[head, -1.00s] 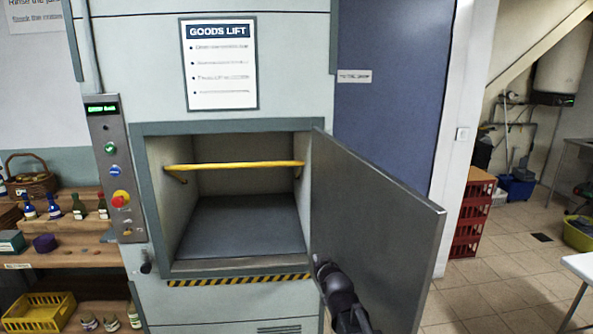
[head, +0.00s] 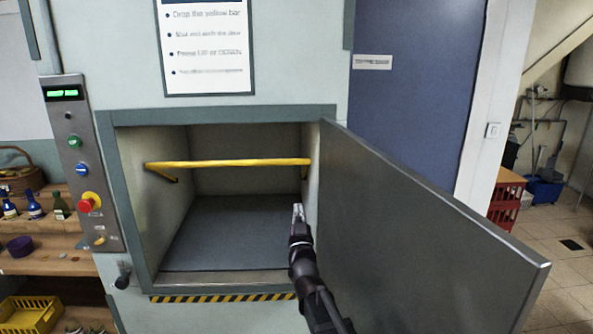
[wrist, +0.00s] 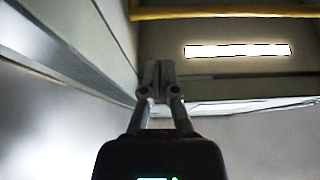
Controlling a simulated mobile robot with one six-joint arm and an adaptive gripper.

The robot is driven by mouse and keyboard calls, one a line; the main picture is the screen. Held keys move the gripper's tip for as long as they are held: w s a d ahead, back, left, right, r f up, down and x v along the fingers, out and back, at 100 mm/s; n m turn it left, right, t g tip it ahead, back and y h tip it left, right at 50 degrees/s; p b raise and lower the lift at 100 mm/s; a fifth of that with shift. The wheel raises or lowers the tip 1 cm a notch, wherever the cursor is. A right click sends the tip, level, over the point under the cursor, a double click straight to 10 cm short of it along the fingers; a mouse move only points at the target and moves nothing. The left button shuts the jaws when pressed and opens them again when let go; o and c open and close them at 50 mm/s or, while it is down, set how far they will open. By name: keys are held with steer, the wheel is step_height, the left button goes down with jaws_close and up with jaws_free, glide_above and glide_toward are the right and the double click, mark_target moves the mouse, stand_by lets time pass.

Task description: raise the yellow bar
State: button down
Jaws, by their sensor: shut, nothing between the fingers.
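The yellow bar (head: 230,163) runs level across the goods lift opening, near mid-height, with bent arms at its ends by the side walls. My gripper (head: 298,210) is shut and empty at the right part of the opening, below the bar's right end and apart from it. In the wrist view the gripper (wrist: 157,75) points into the lift, and the bar (wrist: 225,12) crosses the top of the picture beyond the fingertips.
The lift door (head: 430,230) stands open to the right, close beside my arm. A control panel (head: 80,160) with several buttons is left of the opening. The lift floor (head: 230,232) is bare. A shelf (head: 50,262) with bottles stands at far left.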

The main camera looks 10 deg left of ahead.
mark_target(295, 164)
steer(key=shift+w+r+t, duration=0.15)
steer(key=shift+w+t, duration=0.15)
steer(key=shift+w, duration=0.05)
steer(key=shift+w+a+r, duration=0.1)
steer(key=shift+w, duration=0.05)
steer(key=p+x, duration=0.7)
steer(key=x, duration=0.6)
steer(key=shift+w+r, duration=0.1)
steer(key=shift+w, duration=0.2)
